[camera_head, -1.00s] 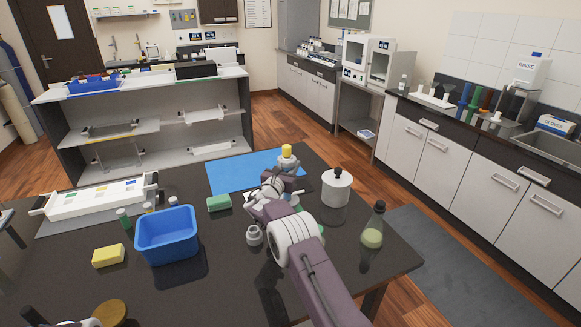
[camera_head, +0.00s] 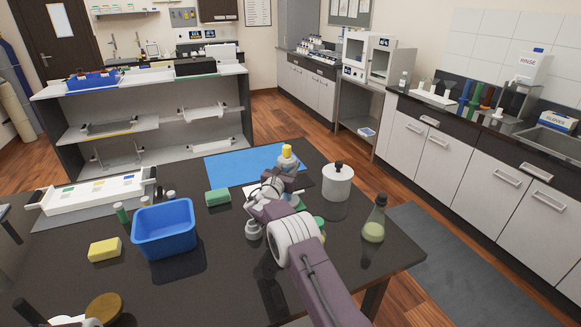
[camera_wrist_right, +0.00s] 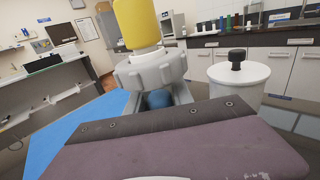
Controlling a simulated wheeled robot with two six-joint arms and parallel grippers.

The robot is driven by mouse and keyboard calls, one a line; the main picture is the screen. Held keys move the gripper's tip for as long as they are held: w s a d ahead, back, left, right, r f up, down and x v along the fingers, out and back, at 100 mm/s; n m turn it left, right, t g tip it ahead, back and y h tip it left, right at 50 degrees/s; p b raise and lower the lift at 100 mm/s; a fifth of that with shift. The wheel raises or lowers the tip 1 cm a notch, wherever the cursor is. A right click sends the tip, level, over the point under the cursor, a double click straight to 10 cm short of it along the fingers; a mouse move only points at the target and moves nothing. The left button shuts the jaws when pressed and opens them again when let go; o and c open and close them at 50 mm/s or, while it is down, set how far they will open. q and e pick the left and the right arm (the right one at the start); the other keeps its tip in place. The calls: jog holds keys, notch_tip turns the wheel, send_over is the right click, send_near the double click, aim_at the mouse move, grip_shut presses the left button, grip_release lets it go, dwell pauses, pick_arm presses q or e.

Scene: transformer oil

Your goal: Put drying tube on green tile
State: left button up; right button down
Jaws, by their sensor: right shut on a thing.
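My right gripper (camera_head: 284,172) is at the middle of the dark table, shut on an upright piece with a yellow top (camera_head: 287,151) and a pale ribbed collar, apparently the drying tube. In the right wrist view the yellow top (camera_wrist_right: 137,22) and collar stand above the jaws, with a blue part below. The lower end is hidden. A green square (camera_head: 69,188), apparently the green tile, lies on a long white tray (camera_head: 45,205) at the table's left, well away from the gripper.
A blue bin (camera_head: 164,231), green sponge (camera_head: 217,197) and small vials (camera_head: 121,213) lie between tray and gripper. A yellow sponge (camera_head: 104,249) lies nearer. A white lidded pot (camera_head: 337,182) and a flask (camera_head: 374,222) stand right of the gripper. A blue mat (camera_head: 240,167) lies behind.

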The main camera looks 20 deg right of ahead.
jog(key=shift+f+b, duration=0.3)
jog(key=shift+b, duration=0.1)
jog(key=c, duration=1)
grip_release()
jog(key=shift+r, duration=0.1)
jog(key=shift+c, duration=0.2)
jog(key=o, duration=0.3)
jog(key=shift+o, duration=0.2)
jog(key=shift+s, duration=0.1)
jog(key=b+v, duration=0.1)
jog(key=v, duration=0.8)
